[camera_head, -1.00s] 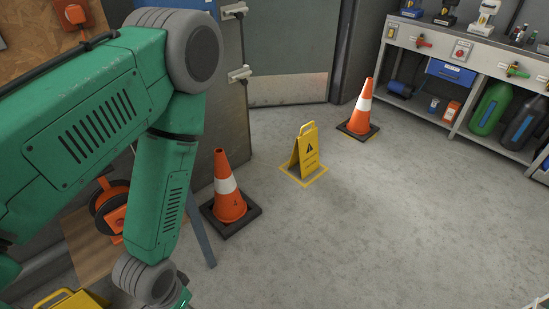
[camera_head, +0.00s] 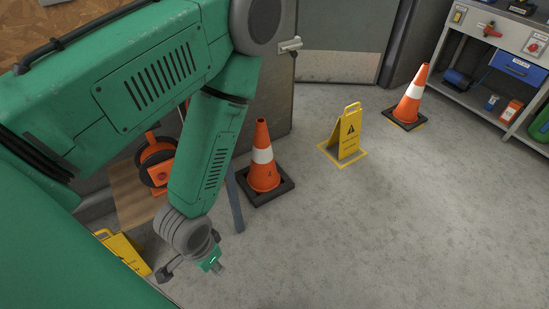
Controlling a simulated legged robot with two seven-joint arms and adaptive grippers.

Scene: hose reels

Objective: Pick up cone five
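An orange cone (camera_head: 263,172) with one white band stands upright on a dark square base, right of my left forearm. It carries a small dark mark that I cannot read for certain. A second orange and white cone (camera_head: 411,97) stands upright farther back on the right; I can make out no number on it. My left gripper (camera_head: 213,263) hangs low, in front of and to the left of the nearer cone, apart from it. Its fingers are too small and turned away to tell open from shut. My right gripper is out of view.
A yellow folding warning sign (camera_head: 345,131) stands between the cones. Another yellow sign (camera_head: 125,254) is partly hidden at lower left. An orange hose reel (camera_head: 157,163) sits behind my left arm. A workbench (camera_head: 489,103) stands at the right. The floor at centre right is clear.

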